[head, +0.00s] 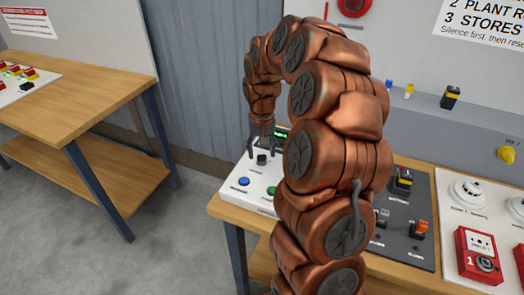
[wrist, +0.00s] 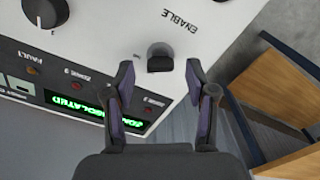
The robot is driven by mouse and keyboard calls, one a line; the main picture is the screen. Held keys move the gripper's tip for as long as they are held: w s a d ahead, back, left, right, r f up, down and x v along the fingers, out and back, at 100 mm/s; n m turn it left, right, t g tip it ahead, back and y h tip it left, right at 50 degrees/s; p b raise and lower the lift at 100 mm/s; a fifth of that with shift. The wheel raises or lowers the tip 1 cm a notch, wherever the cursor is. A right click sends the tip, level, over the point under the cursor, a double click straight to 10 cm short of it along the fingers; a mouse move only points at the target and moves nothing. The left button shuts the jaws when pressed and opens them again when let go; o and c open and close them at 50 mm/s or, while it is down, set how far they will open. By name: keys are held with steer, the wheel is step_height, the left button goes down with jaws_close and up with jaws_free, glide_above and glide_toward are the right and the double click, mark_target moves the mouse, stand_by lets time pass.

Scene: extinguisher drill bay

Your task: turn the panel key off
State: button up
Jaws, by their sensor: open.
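The white control panel (head: 258,184) stands on the wooden bench, partly hidden by my arm. A small black key switch (wrist: 160,57) sticks up from it near the word ENABLE in the wrist view. It also shows as a dark knob (head: 262,158) in the head view. My gripper (wrist: 160,74) is open and empty, with one finger on each side of the key in the picture. I cannot tell how far the fingertips are from it. The gripper (head: 262,146) is just above the panel in the head view.
A dark switch board (head: 405,235) lies to the right. Another wooden table (head: 85,90) stands at left across open floor.

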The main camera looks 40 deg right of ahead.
steer(key=shift+f, duration=0.8)
jaws_close()
